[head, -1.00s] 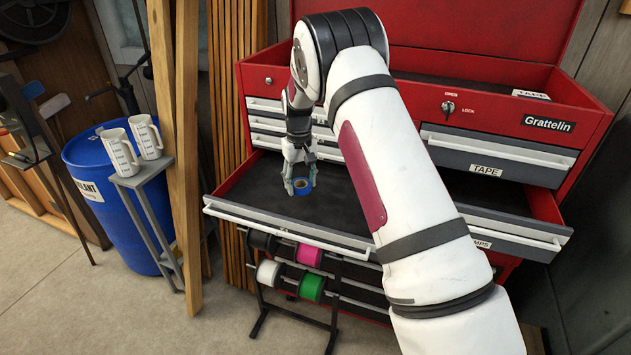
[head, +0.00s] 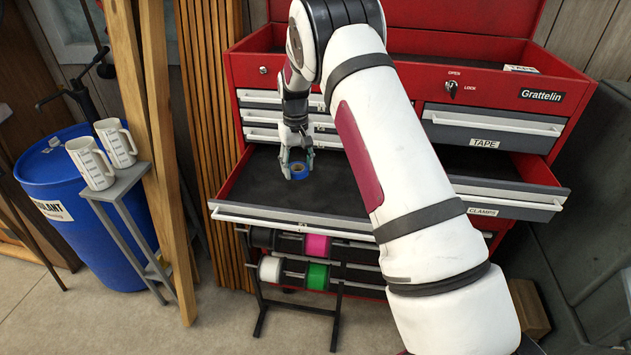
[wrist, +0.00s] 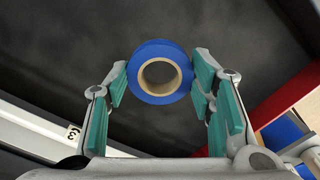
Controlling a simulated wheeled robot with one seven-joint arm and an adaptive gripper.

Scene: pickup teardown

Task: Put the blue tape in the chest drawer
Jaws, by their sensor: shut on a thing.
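The blue tape (head: 299,171) is a small roll with a tan core. In the wrist view the tape (wrist: 160,51) sits between the teal finger pads, both touching its sides. My gripper (head: 298,166) is shut on it, pointing down over the open wide drawer of the red chest (head: 240,75). The drawer (head: 235,191) has a dark, empty-looking floor where it shows. I cannot tell whether the tape touches that floor. My arm hides part of the drawer's middle and right.
A closed drawer labelled TAPE (head: 485,143) is at upper right. A rack with coloured rolls (head: 317,247) stands before the chest. Two white jugs (head: 92,162) stand on a grey stand beside a blue barrel (head: 50,185). Wooden posts (head: 160,130) stand left of the chest.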

